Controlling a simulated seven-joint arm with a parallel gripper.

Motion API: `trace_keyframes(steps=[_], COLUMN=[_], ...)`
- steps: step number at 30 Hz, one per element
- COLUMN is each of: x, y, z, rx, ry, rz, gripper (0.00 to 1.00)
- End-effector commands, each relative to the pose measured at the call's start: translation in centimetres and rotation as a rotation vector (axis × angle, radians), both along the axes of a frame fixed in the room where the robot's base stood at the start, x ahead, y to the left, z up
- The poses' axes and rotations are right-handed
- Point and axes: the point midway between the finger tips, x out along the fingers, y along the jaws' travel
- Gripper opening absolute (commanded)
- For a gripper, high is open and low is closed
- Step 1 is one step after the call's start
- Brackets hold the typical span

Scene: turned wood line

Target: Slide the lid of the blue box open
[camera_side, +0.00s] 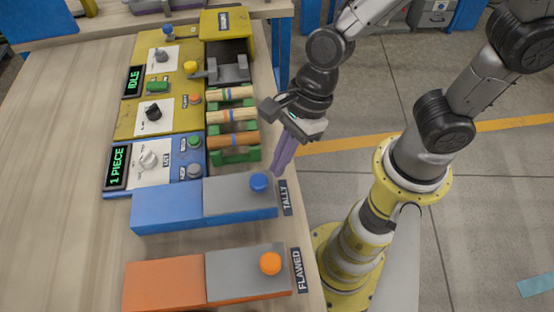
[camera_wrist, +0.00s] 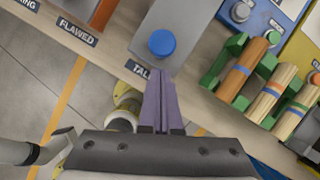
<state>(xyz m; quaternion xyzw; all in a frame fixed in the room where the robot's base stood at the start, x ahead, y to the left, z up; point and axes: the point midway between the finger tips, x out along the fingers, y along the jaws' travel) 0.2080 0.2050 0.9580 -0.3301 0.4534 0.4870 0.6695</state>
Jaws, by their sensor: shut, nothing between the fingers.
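The blue box (camera_side: 165,208) stands near the table's right edge, beside the TALLY label (camera_side: 287,198). Its left half has a blue top, and a grey lid (camera_side: 225,197) covers the right half. No opening shows. A round blue knob (camera_side: 260,181) sits on the lid near the label end. The knob (camera_wrist: 161,42) and grey lid (camera_wrist: 183,22) also show in the wrist view. My gripper (camera_side: 279,171) has purple fingers, shut and empty. The fingertips (camera_wrist: 158,73) are just beside the knob on the label side, apparently apart from it. Their exact height is unclear.
An orange box (camera_side: 165,284) with a grey lid and orange knob stands in front, labelled FLAWED. Behind the blue box, a green rack (camera_side: 237,156) holds turned wood pieces. Control panels (camera_side: 165,155) with buttons and dials are at the left. The far left tabletop is clear.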

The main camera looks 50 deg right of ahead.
Motion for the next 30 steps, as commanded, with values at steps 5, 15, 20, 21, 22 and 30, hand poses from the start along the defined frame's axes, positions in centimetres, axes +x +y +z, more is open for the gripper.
trace_keyframes(steps=[5, 15, 20, 21, 22, 30], x=[0.2, 0.3, 1.8, 2.4, 2.9, 7.1], y=[0.7, 0.8, 2.3, 2.9, 3.4, 7.7], z=[0.0, 0.0, 0.1, 0.0, 0.1, 0.0], rx=[0.001, 0.000, 0.000, 0.000, 0.000, 0.001], ry=[0.000, 0.000, 0.001, 0.000, 0.000, 0.000], rz=[0.000, -0.001, 0.000, 0.002, 0.002, 0.002], gripper=[0.00, 0.00, 0.00, 0.00, 0.00, 0.00])
